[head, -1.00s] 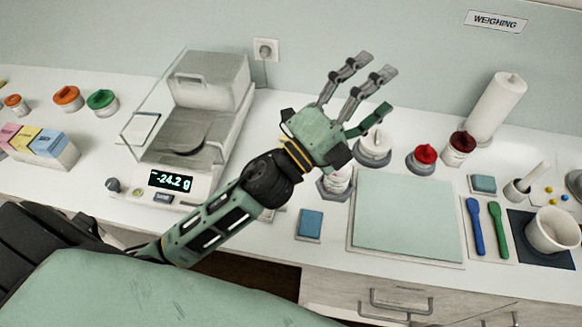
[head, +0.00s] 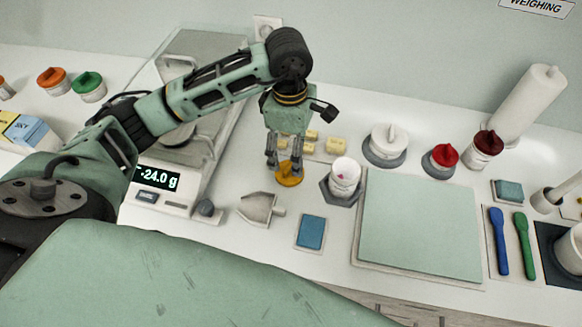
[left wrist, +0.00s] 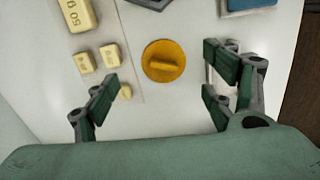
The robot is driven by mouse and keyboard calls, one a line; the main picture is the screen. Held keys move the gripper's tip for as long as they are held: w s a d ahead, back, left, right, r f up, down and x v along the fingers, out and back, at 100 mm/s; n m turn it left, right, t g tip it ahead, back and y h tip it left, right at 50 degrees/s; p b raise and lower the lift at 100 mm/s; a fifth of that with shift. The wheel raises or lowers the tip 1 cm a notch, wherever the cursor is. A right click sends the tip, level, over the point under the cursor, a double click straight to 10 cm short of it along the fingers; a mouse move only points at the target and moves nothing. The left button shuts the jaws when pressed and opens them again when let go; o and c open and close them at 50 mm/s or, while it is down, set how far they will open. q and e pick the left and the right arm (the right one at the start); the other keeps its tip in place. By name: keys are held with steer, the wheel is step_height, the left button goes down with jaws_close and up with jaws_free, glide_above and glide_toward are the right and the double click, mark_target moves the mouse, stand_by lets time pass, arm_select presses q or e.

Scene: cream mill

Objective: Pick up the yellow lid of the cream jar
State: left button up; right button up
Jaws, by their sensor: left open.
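The yellow lid (head: 289,179) is a round disc with a raised grip bar across its top. It lies on the white counter, right of the scale. In the left wrist view the lid (left wrist: 163,62) is whole and clear, with the grip bar roughly crosswise. My left gripper (head: 285,156) points down right over the lid, its fingers overlapping the lid's back part in the head view. In the left wrist view the gripper (left wrist: 160,82) is open and empty, fingers apart to either side of the lid. Contact is not visible. My right gripper is not in view.
Several small pale-yellow weights (head: 335,145) stand just behind the lid. A white jar (head: 345,175) on a dark hexagonal base stands close to its right. A metal scoop (head: 260,207) lies in front, and the scale (head: 157,179) is at left. A pale green mat (head: 420,225) lies to the right.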

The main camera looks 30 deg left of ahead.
mark_target(290, 166)
arm_select(q)
steer(key=shift+a+f+y, duration=0.15)
steer(key=shift+a+y, duration=0.15)
steer(key=shift+a, duration=0.3)
steer(key=shift+f, duration=0.25)
steer(key=shift+s+f+p, duration=0.15)
steer(key=shift+f+p, duration=0.5)
steer(key=shift+f, duration=0.2)
steer(key=shift+d+f+p, duration=0.15)
steer(key=shift+f+p, duration=0.2)
steer(key=f+p, duration=0.1)
steer(key=f, duration=0.2)
steer(key=shift+d+f+p, duration=0.2)
steer(key=shift+f+p, duration=0.15)
steer(key=shift+p, duration=0.05)
steer(key=shift+f, duration=0.4)
steer(key=shift+c, duration=0.3)
